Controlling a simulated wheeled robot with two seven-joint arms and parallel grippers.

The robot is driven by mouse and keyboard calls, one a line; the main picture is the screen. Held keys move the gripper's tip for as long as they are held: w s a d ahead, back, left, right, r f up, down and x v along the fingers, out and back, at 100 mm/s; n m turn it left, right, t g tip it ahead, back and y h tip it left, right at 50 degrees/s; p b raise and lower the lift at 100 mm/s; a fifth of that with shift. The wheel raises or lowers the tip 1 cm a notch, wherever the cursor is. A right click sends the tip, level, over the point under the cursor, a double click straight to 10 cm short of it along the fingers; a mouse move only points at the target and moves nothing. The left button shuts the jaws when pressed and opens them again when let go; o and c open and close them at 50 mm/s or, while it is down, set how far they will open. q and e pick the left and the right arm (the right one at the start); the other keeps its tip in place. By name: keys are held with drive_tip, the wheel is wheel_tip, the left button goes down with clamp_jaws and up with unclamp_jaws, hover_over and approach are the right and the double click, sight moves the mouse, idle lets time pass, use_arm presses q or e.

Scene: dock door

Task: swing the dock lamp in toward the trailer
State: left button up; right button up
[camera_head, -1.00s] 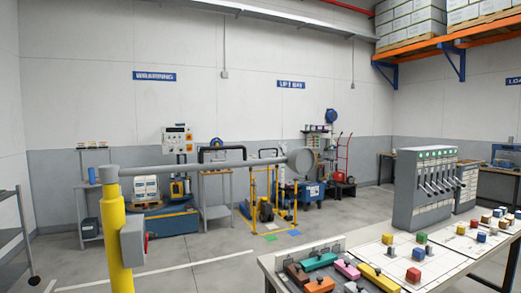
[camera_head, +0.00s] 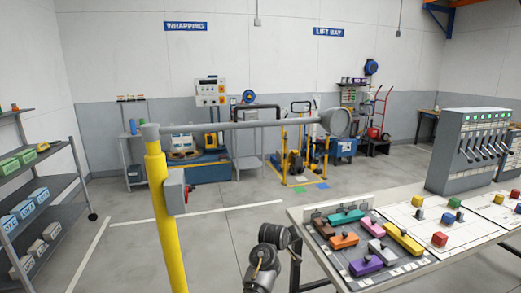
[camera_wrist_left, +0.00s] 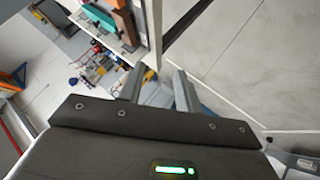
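The dock lamp stands left of centre in the head view, with a yellow post (camera_head: 165,215), a long grey swing arm (camera_head: 240,126) and a round grey lamp head (camera_head: 340,122). The swing arm runs nearly level from the post top to the right. A grey box with a red part (camera_head: 175,190) is fixed to the post. My left gripper (camera_wrist_left: 158,90) is open and empty in the left wrist view, its two fingers apart, and does not touch the lamp. My right gripper is not in view. No trailer can be made out.
A table (camera_head: 410,262) with coloured blocks and a grey lever panel (camera_head: 468,150) stands at the right. A shelf rack (camera_head: 40,178) with bins stands at the left. Floor around the post is clear. Part of my arm shows at the bottom centre.

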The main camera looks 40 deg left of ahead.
use_arm(q)
drive_tip(key=a+r+n+t+p, duration=0.1)
drive_tip(key=a+r+n, duration=0.15)
drive_tip(key=r, duration=0.95)
drive_tip(key=a+r+n+t, duration=0.2)
drive_tip(key=a+r, duration=0.1)
drive_tip(key=r, duration=0.9)
drive_tip(key=n+t+p, duration=0.2)
drive_tip(key=n+t, duration=0.1)
drive_tip(key=n, duration=0.4)
approach(256, 107)
drive_tip(key=shift+m+y, duration=0.35)
drive_tip(key=shift+y, duration=0.05)
drive_tip(key=p+x, duration=0.4)
drive_tip(key=x, duration=0.6)
drive_tip(key=shift+w+d, duration=0.1)
drive_tip(key=shift+d, duration=0.05)
drive_tip(key=shift+w+f, duration=0.2)
drive_tip(key=shift+w, duration=0.2)
clamp_jaws()
